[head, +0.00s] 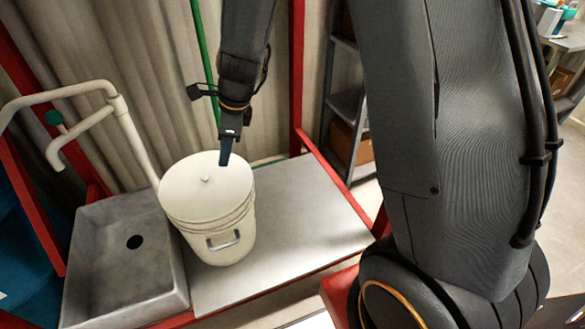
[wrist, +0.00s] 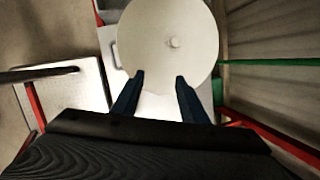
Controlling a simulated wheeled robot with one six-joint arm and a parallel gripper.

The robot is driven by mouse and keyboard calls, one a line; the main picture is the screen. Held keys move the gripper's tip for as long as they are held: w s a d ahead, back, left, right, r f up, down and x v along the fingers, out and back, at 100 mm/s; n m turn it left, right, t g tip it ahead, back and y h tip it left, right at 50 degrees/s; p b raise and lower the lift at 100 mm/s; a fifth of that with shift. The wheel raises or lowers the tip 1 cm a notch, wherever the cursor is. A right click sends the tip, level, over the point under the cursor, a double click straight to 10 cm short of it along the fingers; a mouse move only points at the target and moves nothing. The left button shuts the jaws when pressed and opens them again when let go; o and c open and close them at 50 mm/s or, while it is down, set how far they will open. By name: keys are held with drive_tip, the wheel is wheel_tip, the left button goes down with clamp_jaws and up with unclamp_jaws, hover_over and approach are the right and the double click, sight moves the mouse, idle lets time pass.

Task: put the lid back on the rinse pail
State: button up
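The white rinse pail (head: 230,245) stands upright on the metal counter, just right of the sink. Its round white lid (head: 190,200) lies across the top of the pail, looks level and covers the opening; whether it is pressed fully down I cannot tell. A small knob (head: 204,180) is at the lid's middle. My gripper (head: 225,160) points down over the far right part of the lid. In the wrist view my gripper (wrist: 160,76) is open, its two dark fingers apart with nothing between them. The lid (wrist: 145,35) and its knob (wrist: 174,43) show beyond the fingertips.
A grey sink (head: 105,280) with a drain hole and a pale pipe (head: 125,120) are left of the pail. The counter (head: 300,215) right of the pail is clear. A red post (head: 297,75) and a green pole (head: 204,60) stand behind.

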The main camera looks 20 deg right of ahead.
drive_tip(key=s+d+r+n+g+h, duration=0.1)
drive_tip(key=s+d+r+n, duration=0.1)
drive_tip(key=s+d+n, duration=0.4)
drive_tip(key=s+d+r+n+h, duration=0.1)
drive_tip(key=s+d+n, duration=0.6)
drive_tip(key=s+n, duration=0.5)
drive_tip(key=n, duration=0.3)
drive_tip(key=shift+s+d+r+g+h, duration=0.15)
drive_tip(key=shift+s+r+g+h, duration=0.2)
drive_tip(key=shift+s+g+h, duration=0.05)
